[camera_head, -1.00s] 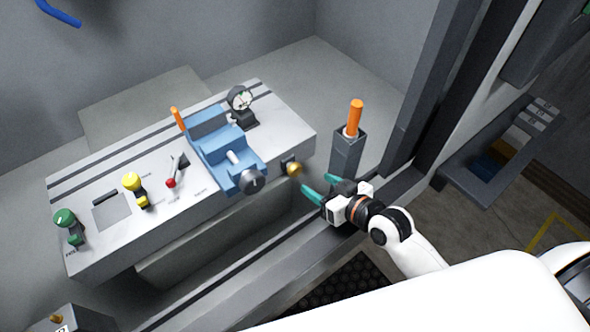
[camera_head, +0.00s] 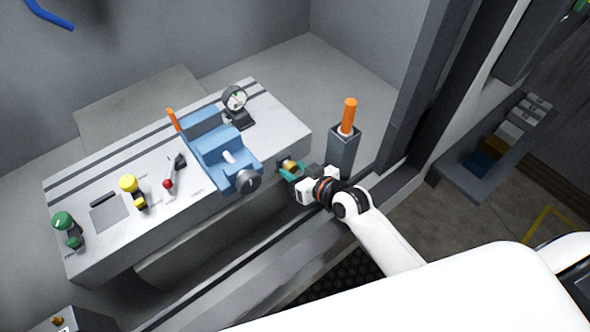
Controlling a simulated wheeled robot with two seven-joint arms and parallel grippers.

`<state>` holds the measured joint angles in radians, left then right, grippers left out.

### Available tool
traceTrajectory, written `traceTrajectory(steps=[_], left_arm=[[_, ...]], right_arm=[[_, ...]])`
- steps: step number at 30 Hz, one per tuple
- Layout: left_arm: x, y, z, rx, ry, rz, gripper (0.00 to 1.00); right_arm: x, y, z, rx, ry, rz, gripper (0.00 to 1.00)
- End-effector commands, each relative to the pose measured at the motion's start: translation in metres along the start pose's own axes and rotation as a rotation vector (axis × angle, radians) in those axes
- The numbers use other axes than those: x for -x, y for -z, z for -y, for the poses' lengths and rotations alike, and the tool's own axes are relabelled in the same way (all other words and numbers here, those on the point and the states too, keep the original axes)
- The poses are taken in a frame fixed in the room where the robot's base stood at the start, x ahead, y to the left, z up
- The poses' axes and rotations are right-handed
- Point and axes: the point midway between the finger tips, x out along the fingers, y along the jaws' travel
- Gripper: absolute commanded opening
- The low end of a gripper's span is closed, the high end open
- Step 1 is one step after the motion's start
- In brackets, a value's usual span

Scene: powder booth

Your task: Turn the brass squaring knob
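The brass squaring knob (camera_head: 291,166) sticks out from the right part of the grey bench's front face, right of the blue vise. My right gripper (camera_head: 291,171) has come in from the right, and its teal fingertips are at the knob, one on its near side and one on its far side. The fingers look spread around the knob; whether they touch it is too small to tell. My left gripper is not in view.
The grey bench (camera_head: 100,250) carries a blue vise (camera_head: 215,145) with a dark round handle (camera_head: 248,181), a dial gauge (camera_head: 235,100), a red-tipped lever (camera_head: 169,183), a yellow knob (camera_head: 129,184) and a green knob (camera_head: 63,220). A grey post (camera_head: 343,152) with an orange handle (camera_head: 349,116) stands just behind my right gripper.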

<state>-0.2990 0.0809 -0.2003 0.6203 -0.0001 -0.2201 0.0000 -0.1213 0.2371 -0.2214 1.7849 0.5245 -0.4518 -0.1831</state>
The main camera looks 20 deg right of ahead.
Motion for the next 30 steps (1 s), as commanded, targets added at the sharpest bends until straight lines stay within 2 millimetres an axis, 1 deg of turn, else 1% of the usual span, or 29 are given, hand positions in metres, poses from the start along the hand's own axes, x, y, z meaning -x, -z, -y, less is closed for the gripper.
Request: traceTrajectory(steps=[1,3,4,10,14,20,24,30], left_arm=[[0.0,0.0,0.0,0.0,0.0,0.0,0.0],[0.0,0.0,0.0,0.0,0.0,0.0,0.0],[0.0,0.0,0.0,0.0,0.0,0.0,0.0],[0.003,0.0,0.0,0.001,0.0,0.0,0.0],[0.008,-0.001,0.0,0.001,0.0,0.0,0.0],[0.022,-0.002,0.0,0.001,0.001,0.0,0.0],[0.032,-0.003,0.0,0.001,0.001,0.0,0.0],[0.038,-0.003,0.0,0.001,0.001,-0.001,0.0]], right_arm=[[0.0,0.0,0.0,0.0,0.0,0.0,0.28],[0.0,0.0,0.0,0.0,0.0,0.0,0.17],[0.0,0.0,0.0,0.0,0.0,0.0,0.13],[0.001,-0.001,0.0,0.014,0.006,-0.001,0.13],[0.001,-0.002,-0.001,0.052,0.022,-0.001,0.13],[0.001,-0.003,-0.002,0.165,0.068,-0.002,0.13],[0.001,-0.002,-0.003,0.27,0.112,-0.003,0.13],[0.0,-0.001,-0.004,0.421,0.175,-0.001,0.13]])
